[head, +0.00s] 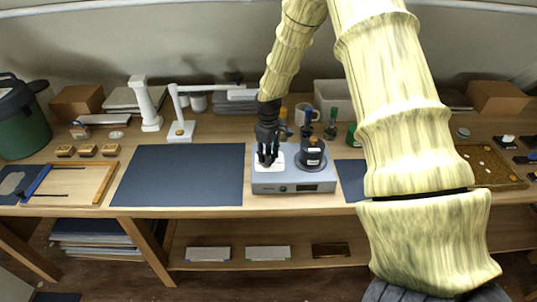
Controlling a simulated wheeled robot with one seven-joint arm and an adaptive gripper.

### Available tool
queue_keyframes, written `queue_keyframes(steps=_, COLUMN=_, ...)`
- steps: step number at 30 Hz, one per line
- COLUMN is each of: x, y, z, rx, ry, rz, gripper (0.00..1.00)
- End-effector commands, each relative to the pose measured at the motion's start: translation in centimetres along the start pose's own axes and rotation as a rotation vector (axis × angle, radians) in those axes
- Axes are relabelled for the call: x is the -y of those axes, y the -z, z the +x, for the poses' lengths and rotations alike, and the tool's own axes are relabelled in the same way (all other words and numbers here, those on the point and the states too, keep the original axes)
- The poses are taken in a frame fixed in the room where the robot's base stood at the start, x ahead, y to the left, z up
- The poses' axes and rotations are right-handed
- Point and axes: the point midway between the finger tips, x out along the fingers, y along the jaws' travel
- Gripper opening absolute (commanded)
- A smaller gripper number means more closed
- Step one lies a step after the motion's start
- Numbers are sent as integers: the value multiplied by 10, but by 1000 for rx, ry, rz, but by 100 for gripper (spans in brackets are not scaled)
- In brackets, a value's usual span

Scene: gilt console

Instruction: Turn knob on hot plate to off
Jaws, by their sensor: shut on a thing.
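The hot plate (262,188) is a low grey box at the front edge of the bench, with a white square on its top left. A small dark round spot (283,189) on its front looks like a knob; its setting is too small to read. My black gripper (267,161) points down over the white square, behind and left of that spot and apart from it. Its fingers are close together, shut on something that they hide. Whether the fingertips touch the white top, I cannot tell.
A dark labelled jar (312,153) stands on the hot plate's right side, close to my gripper. A dark mat (180,175) lies bare to the left. My arm covers the bench at right.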

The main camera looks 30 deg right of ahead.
Motion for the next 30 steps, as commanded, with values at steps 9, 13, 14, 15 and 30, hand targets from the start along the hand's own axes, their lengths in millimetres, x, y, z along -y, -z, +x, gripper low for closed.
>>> queue_keyframes(steps=9, x=-1, y=0, z=-1, rx=-1, ry=-2, rz=-65, gripper=10)
queue_keyframes(steps=13, x=-1, y=0, z=-1, rx=-1, ry=-2, rz=-69, gripper=10)
queue_keyframes(steps=14, x=-1, y=0, z=-1, rx=-1, ry=-2, rz=-69, gripper=10)
queue_keyframes(steps=15, x=-1, y=0, z=-1, rx=-1, ry=-2, rz=-68, gripper=10)
queue_keyframes(steps=30, x=0, y=0, z=-1, rx=0, ry=-1, rz=-67, gripper=56)
